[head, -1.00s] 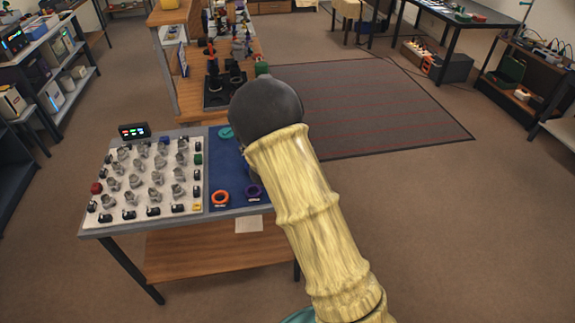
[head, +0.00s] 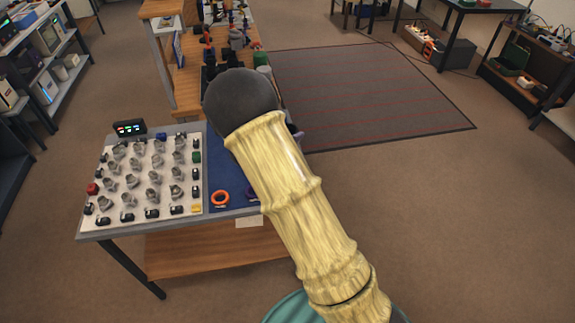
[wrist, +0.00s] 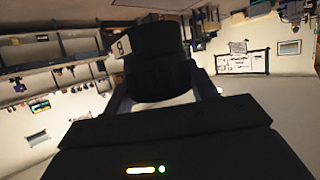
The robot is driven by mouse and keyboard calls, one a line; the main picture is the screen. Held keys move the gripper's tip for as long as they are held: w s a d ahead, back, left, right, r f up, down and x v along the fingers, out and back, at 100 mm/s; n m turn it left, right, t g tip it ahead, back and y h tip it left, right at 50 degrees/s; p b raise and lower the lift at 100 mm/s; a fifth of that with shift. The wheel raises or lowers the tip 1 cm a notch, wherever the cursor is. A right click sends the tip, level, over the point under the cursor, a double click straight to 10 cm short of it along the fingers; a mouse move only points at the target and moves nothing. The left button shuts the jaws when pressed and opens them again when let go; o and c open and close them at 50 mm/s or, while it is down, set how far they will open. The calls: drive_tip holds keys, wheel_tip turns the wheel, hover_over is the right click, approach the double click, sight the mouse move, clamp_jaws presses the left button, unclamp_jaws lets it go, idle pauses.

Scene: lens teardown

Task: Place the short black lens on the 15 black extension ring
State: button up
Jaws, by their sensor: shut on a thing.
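In the wrist view my gripper (wrist: 162,92) is shut on a dark cylindrical piece (wrist: 157,62) that looks like a black lens, with a small pale label on its left side. It is held up clear of any surface, with the room behind it. In the head view my arm hides the gripper and the held piece. I cannot make out the 15 black extension ring there; the arm covers the right part of the blue mat (head: 217,170).
An orange ring (head: 220,198) lies on the mat, with a purple ring (head: 251,192) beside it, partly behind my arm. A white board (head: 164,146) to the left holds many small fittings. A wooden bench with dark items stands behind.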

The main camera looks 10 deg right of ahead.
drive_tip(key=shift+s+a, duration=0.1)
drive_tip(key=shift+s, duration=0.3)
drive_tip(key=f, duration=0.3)
drive_tip(key=d+f, duration=0.1)
drive_tip(key=f, duration=0.1)
drive_tip(key=shift+f+p, duration=0.1)
drive_tip(key=shift+p, duration=0.25)
drive_tip(key=shift+a+f, duration=0.2)
drive_tip(key=shift+f, duration=0.05)
drive_tip(key=shift+a+f, duration=0.1)
drive_tip(key=shift+w+f+p, duration=0.1)
drive_tip(key=shift+f+p, duration=0.3)
drive_tip(key=shift+f, duration=1.6)
drive_tip(key=shift+f, duration=0.2)
drive_tip(key=o, duration=1.1)
